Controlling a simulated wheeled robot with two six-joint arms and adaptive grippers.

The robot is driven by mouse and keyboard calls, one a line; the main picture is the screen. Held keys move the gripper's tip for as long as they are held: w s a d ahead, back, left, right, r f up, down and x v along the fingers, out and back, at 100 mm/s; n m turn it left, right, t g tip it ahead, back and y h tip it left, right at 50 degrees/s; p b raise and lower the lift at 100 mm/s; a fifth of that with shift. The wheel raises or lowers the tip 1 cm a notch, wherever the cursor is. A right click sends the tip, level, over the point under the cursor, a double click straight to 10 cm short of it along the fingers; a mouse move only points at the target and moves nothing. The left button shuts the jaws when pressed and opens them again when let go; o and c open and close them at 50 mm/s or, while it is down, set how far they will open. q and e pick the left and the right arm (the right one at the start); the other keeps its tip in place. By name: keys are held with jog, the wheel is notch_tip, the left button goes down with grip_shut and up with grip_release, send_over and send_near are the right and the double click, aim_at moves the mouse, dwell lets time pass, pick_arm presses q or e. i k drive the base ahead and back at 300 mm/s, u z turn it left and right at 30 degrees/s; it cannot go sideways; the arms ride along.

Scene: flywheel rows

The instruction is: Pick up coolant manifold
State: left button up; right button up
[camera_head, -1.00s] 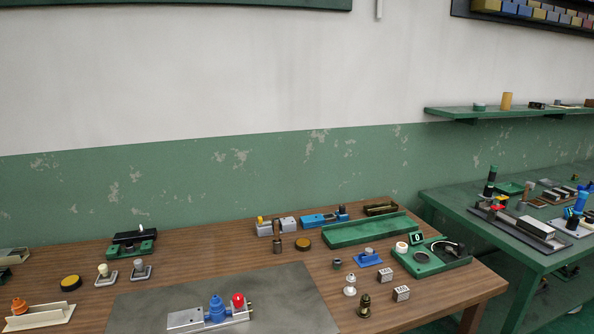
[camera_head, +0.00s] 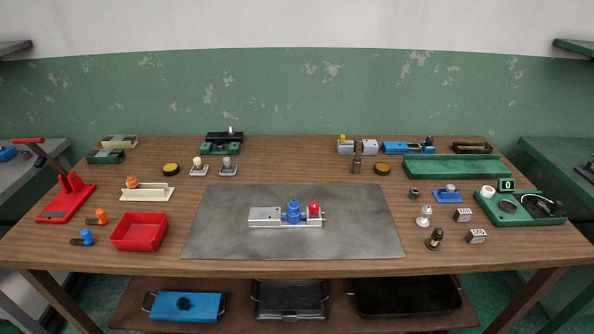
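A silver block (camera_head: 266,216) with a blue stepped fitting (camera_head: 293,212) and a red knob (camera_head: 314,208) lies on a grey mat (camera_head: 220,238) at the middle of the wooden table. It may be the coolant manifold, but I cannot tell for sure. Nothing touches it from above. Neither my left nor my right gripper shows in the head view.
The wooden table (camera_head: 380,268) holds a red tray (camera_head: 140,231) and a red stand (camera_head: 66,198) at left. A green tray (camera_head: 450,167) and a green fixture (camera_head: 519,208) are at right. Below is a shelf with a blue box (camera_head: 187,307). The mat around the block is clear.

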aim_at(259, 218)
jog(key=k, duration=0.55)
jog(key=z, duration=0.5)
jog(key=i, duration=1.25)
jog(key=u, duration=0.6)
